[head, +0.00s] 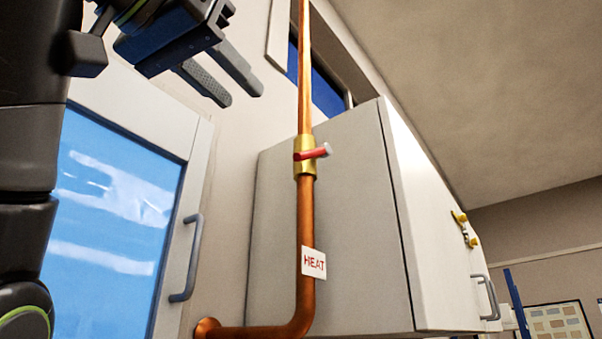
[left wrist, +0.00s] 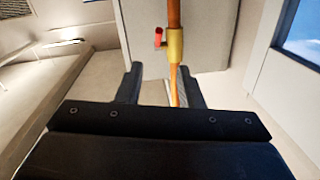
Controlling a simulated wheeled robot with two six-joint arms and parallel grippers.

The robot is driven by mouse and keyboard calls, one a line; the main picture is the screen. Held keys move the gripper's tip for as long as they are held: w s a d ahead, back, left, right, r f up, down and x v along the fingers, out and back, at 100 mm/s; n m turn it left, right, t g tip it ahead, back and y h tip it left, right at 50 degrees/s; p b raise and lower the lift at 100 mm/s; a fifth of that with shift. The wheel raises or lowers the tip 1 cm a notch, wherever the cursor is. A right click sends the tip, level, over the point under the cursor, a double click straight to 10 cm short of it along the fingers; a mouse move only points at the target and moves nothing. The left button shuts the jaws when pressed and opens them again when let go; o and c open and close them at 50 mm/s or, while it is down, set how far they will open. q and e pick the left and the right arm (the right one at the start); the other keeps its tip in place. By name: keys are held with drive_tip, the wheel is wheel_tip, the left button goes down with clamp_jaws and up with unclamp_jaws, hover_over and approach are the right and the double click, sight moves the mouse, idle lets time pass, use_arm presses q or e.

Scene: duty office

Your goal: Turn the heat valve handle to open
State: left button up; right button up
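The heat valve is a brass body (head: 304,172) on an upright copper pipe (head: 305,215). Its short red handle (head: 309,154) has a pale tip and sticks out roughly crosswise to the pipe. A white tag reading HEAT (head: 313,263) is on the pipe below. In the left wrist view the red handle (left wrist: 158,38) and brass body (left wrist: 174,46) show beyond the fingers. My left gripper (head: 244,95) is open and empty, up and left of the valve and apart from it; its spread fingers also show in the left wrist view (left wrist: 159,82). My right gripper is out of view.
A grey cabinet (head: 340,225) stands close behind the pipe. A glazed door or panel (head: 115,220) with a grey pull handle (head: 187,262) is at the left. The pipe bends left at the bottom. Open space lies between my left gripper and the valve.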

sight(305, 156)
use_arm(q)
drive_tip(key=p+x, duration=0.7)
drive_tip(key=x, duration=0.9)
drive_tip(key=shift+s+d+r+p, duration=0.1)
drive_tip(key=shift+s+d+p, duration=0.1)
drive_tip(key=shift+p, duration=0.15)
drive_tip(key=shift+w+d, duration=0.2)
drive_tip(key=shift+w, duration=0.35)
drive_tip(key=shift+s, duration=0.1)
clamp_jaws()
